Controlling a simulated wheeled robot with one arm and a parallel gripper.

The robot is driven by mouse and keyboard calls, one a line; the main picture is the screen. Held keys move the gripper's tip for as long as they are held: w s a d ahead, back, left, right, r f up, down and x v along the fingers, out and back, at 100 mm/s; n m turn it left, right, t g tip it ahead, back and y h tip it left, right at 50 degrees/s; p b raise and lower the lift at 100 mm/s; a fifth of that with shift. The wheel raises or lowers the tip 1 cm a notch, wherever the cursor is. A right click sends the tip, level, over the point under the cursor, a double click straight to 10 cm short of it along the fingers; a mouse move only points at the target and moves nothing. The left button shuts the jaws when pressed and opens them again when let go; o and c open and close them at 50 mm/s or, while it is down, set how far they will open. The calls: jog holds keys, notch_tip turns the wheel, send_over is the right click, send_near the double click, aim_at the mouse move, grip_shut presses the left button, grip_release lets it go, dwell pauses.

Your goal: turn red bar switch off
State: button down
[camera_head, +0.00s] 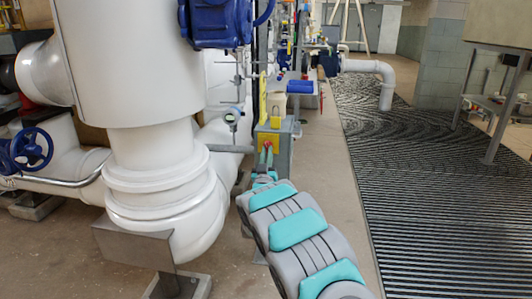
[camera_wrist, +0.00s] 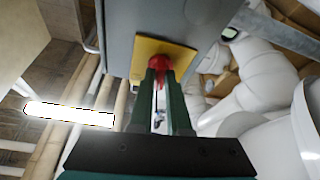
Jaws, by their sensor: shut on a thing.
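The red bar switch (camera_wrist: 159,63) sits on a yellow plate (camera_wrist: 180,52) on the side of a grey box (camera_wrist: 120,28). In the wrist view my gripper (camera_wrist: 160,75) has its two dark green fingers closed around the red switch, so only its top shows above the fingertips. In the head view the yellow plate (camera_head: 268,139) is on the front of the grey box (camera_head: 288,140), and my gripper (camera_head: 265,157) reaches it at the end of my teal and grey arm. The switch's exact angle is mostly hidden by the fingers.
Large white pipes (camera_head: 155,170) stand close on the left, with a blue handwheel (camera_head: 31,148) further left. A small gauge (camera_head: 232,116) is beside the box. A blue cylinder (camera_head: 300,87) lies behind it. Floor grating (camera_head: 440,190) on the right is open.

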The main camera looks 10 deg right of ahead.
jog(key=shift+s+d+r+n+g+y+b, duration=0.15)
jog(key=shift+n+y, duration=0.55)
jog(key=shift+n, duration=0.8)
jog(key=shift+w+n+g+y+b, duration=0.15)
jog(key=shift+n+y, duration=0.55)
jog(key=shift+n, duration=0.8)
jog(key=shift+s+d+r+n+y+b, duration=0.15)
jog(key=shift+n+y, duration=0.55)
jog(key=shift+n, duration=0.8)
jog(key=shift+a, duration=0.1)
jog(key=c, duration=0.9)
grip_release()
jog(key=shift+f, duration=0.1)
jog(key=v, duration=0.7)
jog(key=shift+s+f, duration=0.15)
jog(key=shift+s, duration=0.15)
